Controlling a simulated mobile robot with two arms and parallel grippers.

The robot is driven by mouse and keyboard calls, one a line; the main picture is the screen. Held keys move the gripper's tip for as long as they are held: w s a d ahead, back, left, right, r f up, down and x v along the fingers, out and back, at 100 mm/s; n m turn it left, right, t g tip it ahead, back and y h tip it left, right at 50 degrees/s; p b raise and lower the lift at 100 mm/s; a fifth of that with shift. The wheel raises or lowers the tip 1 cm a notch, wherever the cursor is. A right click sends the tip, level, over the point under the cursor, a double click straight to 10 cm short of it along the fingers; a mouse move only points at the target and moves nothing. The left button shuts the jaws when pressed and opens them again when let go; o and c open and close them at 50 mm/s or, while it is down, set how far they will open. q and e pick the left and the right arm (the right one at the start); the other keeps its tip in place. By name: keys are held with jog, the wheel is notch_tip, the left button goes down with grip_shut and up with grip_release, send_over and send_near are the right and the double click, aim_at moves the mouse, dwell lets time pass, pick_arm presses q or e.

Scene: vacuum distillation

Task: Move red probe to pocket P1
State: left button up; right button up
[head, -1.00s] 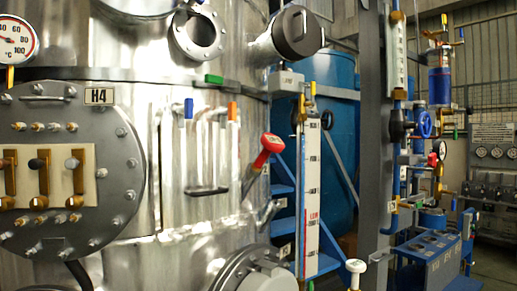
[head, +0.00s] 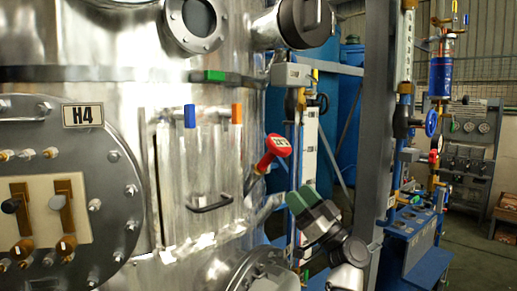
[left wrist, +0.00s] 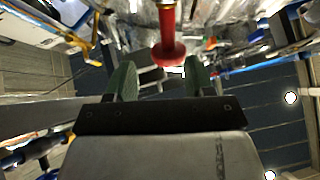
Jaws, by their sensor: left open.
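The red probe (head: 277,146), with a pale label on its tilted red head, sticks out from the right side of the steel column. My left gripper (head: 300,200) is just below and right of it, with green fingers, apart from the probe. In the left wrist view, the red probe (left wrist: 168,45) lies just beyond the spread green fingers of my left gripper (left wrist: 158,63), with nothing between them. I cannot tell which fitting is pocket P1; no such label is readable. My right gripper is not in view.
The steel column (head: 190,165) fills the left side, with an H4 plate (head: 83,115), blue (head: 190,116) and orange (head: 236,113) caps and a black handle (head: 211,203). A grey post (head: 370,130) and a blue bench (head: 415,240) stand to the right. Open floor shows at far right.

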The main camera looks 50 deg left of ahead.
aim_at(271, 161)
pick_arm(q)
jog(key=shift+n+g, duration=0.4)
jog(key=shift+g, duration=0.3)
jog(key=shift+s+p+x, duration=0.15)
jog(key=shift+p+x, duration=0.8)
jog(key=shift+x, duration=1.85)
jog(key=shift+s+p+x, duration=0.2)
jog(key=shift+p+x, duration=0.7)
jog(key=shift+x, duration=1.85)
jog(key=shift+d, duration=0.1)
jog(key=shift+r, duration=0.1)
grip_shut()
jog(key=shift+d+r, duration=0.1)
jog(key=shift+w+d+r+p, duration=0.25)
jog(key=shift+d+r+p, duration=0.7)
jog(key=shift+r+p, duration=0.25)
jog(key=shift+d+r+p, duration=0.55)
jog(key=shift+r, duration=0.05)
jog(key=shift+w+r, duration=0.1)
jog(key=shift+r, duration=0.05)
